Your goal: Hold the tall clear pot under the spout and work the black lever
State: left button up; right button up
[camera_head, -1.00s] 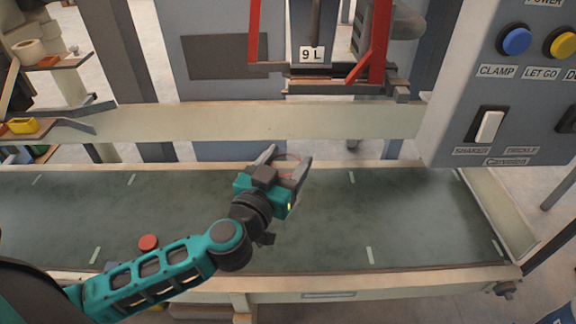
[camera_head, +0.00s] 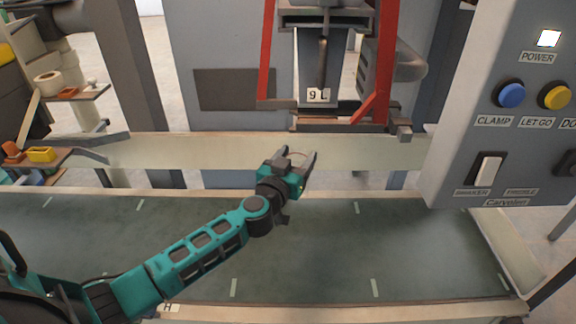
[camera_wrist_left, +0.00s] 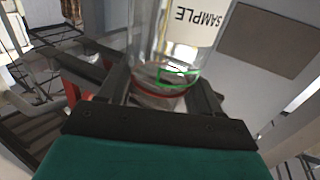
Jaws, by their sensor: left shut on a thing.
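My left gripper (camera_head: 298,158) is shut on the tall clear pot (camera_wrist_left: 150,45), which fills the upper middle of the left wrist view. The pot has a white SAMPLE label (camera_wrist_left: 194,22), a green outlined mark and a red ring low down between the fingers. The gripper is over the far edge of the belt, below and in front of the red frame. I cannot make out the spout. My right gripper is out of view.
A pale rail (camera_head: 200,150) runs behind the green belt (camera_head: 320,250). The control panel (camera_head: 450,150) juts in at right, with blue and yellow buttons and a white rocker switch. The belt is mostly clear.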

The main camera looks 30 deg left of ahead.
pick_arm(q)
jog(key=w+b, duration=0.4)
jog(key=w, duration=0.4)
jog(key=shift+w+d+b, duration=0.25)
jog(key=shift+d+b, duration=0.15)
jog(key=shift+d, duration=0.05)
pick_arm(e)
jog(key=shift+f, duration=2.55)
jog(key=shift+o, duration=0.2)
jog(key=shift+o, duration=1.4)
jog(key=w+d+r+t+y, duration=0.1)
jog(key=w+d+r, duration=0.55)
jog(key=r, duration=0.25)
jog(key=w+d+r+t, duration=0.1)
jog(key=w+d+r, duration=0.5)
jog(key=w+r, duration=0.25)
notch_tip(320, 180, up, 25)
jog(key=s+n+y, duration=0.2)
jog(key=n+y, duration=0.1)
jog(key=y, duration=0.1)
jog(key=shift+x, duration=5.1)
